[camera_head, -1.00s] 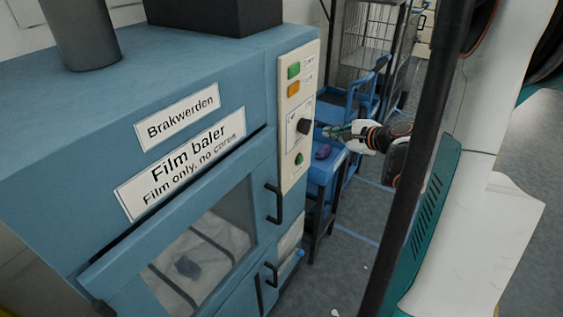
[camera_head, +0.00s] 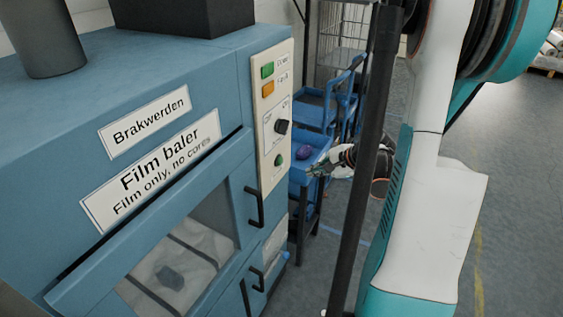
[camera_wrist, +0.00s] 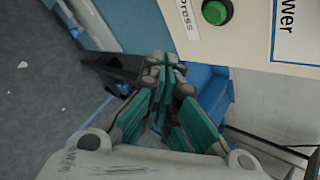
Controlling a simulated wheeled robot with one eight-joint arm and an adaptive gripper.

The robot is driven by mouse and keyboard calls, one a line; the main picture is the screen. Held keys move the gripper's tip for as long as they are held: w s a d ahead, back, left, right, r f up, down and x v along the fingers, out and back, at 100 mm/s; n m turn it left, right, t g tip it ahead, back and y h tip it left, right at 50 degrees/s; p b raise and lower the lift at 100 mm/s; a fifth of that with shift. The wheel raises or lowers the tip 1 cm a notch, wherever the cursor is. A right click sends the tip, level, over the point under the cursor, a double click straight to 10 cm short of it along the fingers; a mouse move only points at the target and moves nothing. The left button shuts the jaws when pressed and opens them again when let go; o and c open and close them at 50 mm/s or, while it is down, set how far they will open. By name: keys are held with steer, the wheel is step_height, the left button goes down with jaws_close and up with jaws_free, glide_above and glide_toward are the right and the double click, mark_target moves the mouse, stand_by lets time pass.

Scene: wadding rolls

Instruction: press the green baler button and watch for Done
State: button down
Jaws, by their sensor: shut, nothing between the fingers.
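The blue film baler (camera_head: 200,60) fills the left of the head view, with a cream control panel (camera_head: 269,118) on its right front edge. The round green button (camera_head: 279,160) is low on the panel, below a black knob (camera_head: 282,127). It also shows at the top of the wrist view (camera_wrist: 215,12), beside the word "press". A green lamp (camera_head: 267,71) sits at the panel top; its label is too blurred to read surely. My gripper (camera_head: 312,171) is shut and empty, right of the panel and apart from the button. Its closed fingers also show in the wrist view (camera_wrist: 163,72).
An orange lamp (camera_head: 268,88) is below the green one. Behind my gripper stands a blue cart (camera_head: 300,176) with a purple item (camera_head: 304,153) on it. A wire cage (camera_head: 340,40) stands further back. Black door handles (camera_head: 256,208) stick out below the panel. Grey floor is open at right.

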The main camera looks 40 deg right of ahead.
mark_target(280, 161)
steer(key=w+a, duration=0.2)
steer(key=w, duration=0.5)
steer(key=shift+a, duration=0.4)
stand_by(1.1)
steer(key=shift+w+a, duration=0.15)
steer(key=shift+w, duration=0.2)
